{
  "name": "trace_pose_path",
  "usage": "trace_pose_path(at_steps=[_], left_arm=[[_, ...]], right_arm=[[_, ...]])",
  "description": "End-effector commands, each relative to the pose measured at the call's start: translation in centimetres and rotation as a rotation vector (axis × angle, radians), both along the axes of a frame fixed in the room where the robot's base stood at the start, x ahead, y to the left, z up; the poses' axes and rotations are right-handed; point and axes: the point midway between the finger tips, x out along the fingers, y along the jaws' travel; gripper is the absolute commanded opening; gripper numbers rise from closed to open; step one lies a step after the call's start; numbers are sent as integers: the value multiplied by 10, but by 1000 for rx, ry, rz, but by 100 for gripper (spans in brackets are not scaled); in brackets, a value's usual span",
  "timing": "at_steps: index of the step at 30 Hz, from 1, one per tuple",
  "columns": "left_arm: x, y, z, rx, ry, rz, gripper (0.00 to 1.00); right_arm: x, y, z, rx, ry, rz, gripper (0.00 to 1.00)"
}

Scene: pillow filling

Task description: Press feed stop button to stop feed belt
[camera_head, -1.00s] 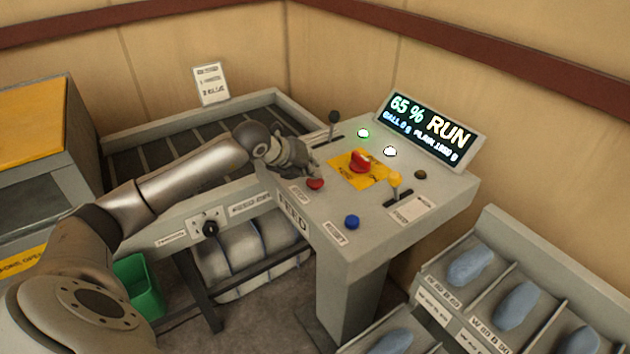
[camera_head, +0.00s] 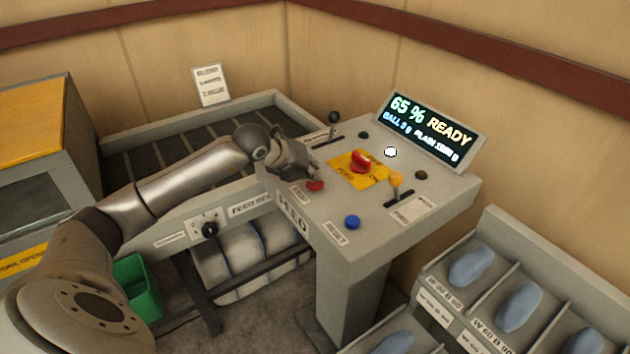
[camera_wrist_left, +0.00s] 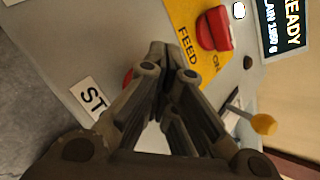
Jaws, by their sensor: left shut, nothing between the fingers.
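The red stop button (camera_head: 315,185) sits at the console's front left edge, and a sliver of it shows behind my fingers in the left wrist view (camera_wrist_left: 127,76). My left gripper (camera_head: 309,172) is shut and empty, its fingertips right by the button; it fills the middle of the left wrist view (camera_wrist_left: 166,58). I cannot tell whether the tips touch the button. A label starting "ST" (camera_wrist_left: 92,99) is partly covered by my finger. The display (camera_head: 430,131) reads 65 % READY. The feed belt (camera_head: 165,150) lies behind my left arm. My right gripper is out of view.
On the console are a red switch (camera_head: 359,161) on a yellow plate, a yellow-knobbed lever (camera_head: 396,180), a blue button (camera_head: 352,222) and a black-knobbed lever (camera_head: 334,118). A bin rack with blue bundles (camera_head: 520,306) stands at lower right.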

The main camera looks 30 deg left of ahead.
Motion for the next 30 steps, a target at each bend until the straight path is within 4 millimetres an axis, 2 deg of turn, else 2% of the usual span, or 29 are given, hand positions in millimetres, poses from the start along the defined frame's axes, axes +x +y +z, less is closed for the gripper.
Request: trace_pose_path(at_steps=[5,15,26,30], left_arm=[[-1,-1,0,0,4,-1,0],[0,-1,17,0,3,-1,0],[0,0,19,0,1,0,0],[0,0,27,0,0,0,0]], right_arm=[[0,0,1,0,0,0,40],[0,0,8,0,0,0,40],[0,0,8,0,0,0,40],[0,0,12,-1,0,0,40]])
